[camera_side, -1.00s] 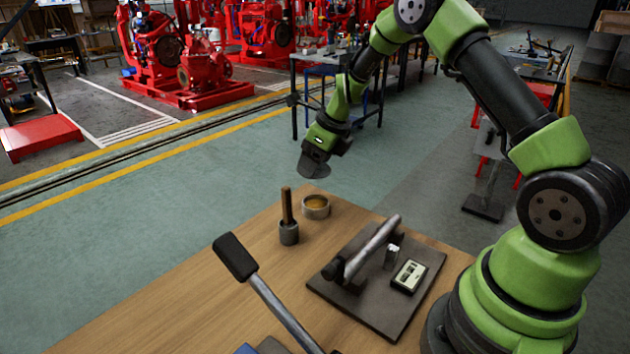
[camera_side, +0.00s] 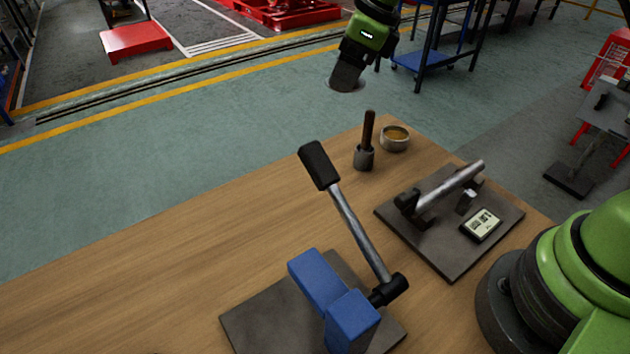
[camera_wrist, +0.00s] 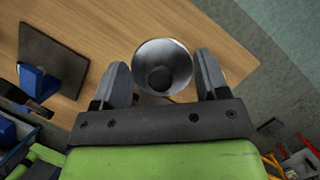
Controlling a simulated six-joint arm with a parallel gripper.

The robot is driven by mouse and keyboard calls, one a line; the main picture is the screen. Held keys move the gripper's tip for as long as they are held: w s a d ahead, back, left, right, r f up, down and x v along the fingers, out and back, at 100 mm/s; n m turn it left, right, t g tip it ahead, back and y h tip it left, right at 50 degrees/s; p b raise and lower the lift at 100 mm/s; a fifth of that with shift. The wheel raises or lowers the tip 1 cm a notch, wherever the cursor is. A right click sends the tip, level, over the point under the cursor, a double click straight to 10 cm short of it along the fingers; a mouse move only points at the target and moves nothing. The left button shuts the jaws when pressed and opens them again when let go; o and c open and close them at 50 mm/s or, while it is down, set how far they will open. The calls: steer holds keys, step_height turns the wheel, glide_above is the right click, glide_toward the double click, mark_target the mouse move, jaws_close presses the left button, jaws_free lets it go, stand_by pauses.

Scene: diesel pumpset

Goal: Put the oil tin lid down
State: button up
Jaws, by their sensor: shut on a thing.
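The oil tin lid (camera_side: 358,87) is a thin round grey disc at my gripper (camera_side: 346,76) in the side view. In the wrist view the lid (camera_wrist: 162,60) shows as a shiny round metal piece between the two fingers of my gripper (camera_wrist: 164,78). My gripper is shut on it and holds it in the air, beyond the bench's far corner in the side view. The open oil tin (camera_side: 395,140), a short round tin with amber contents, stands upright on the bench near that corner. My gripper is apart from it.
A grey pot (camera_side: 364,158) with an upright wooden handle stands just left of the tin. A dark plate (camera_side: 450,255) carries a metal bar and a small display. A blue block with a long lever stands nearer. The wooden bench (camera_side: 180,250) is bare at left.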

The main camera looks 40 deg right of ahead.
steer(key=s+a+n+y, duration=0.1)
steer(key=a+n, duration=0.2)
steer(key=a, duration=0.5)
glide_above(309, 183)
steer(key=shift+g, duration=0.4)
steer(key=f, duration=0.8)
steer(key=d+f, duration=0.1)
steer(key=f, duration=0.4)
steer(key=shift+s, duration=0.35)
steer(key=shift+f, duration=2.45)
steer(key=shift+f, duration=0.2)
